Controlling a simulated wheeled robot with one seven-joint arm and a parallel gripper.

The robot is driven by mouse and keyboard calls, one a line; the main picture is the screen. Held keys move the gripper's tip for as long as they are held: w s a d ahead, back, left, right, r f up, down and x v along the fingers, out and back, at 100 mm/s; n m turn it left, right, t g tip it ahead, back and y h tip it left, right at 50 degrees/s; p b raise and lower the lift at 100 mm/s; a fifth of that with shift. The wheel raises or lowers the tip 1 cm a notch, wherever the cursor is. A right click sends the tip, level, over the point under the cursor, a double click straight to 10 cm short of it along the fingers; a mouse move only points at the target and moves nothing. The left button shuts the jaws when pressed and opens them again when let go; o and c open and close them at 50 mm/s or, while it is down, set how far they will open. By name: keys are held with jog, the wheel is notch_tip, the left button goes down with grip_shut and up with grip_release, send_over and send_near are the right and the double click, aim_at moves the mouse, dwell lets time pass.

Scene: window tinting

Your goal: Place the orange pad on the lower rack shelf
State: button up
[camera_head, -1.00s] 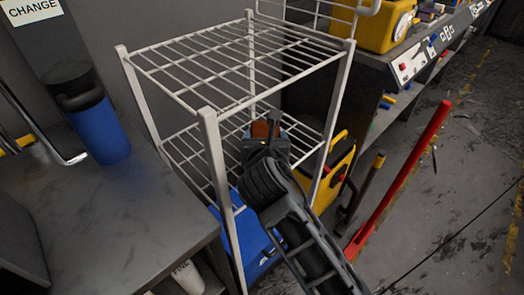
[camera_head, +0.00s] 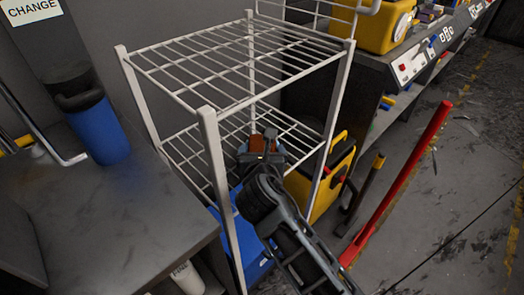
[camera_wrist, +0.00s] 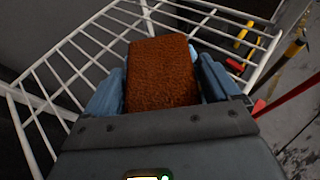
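The orange pad (camera_wrist: 162,75) is a rust-orange block with a rough face. It sits between the two blue fingers of my gripper (camera_wrist: 162,88) in the wrist view, and the fingers appear shut on it. In the head view, my gripper (camera_head: 262,157) and the pad (camera_head: 269,139) are inside the white wire rack, at the lower rack shelf (camera_head: 190,150). The pad is at or just above the wires. My gripper hides its underside, so I cannot tell whether it touches them.
The upper wire shelf (camera_head: 235,60) is empty and lies above my gripper. Rack posts (camera_head: 335,115) stand close around my arm. A blue bin (camera_head: 250,243) is below the shelf. A yellow case (camera_head: 333,175) and a red bar (camera_head: 402,180) are to the right.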

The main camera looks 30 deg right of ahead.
jog(key=shift+o, duration=0.8)
jog(key=shift+s+a+r, duration=0.1)
jog(key=shift+s+r, duration=0.05)
jog(key=shift+r, duration=0.05)
jog(key=v, duration=0.7)
jog(key=shift+s, duration=0.1)
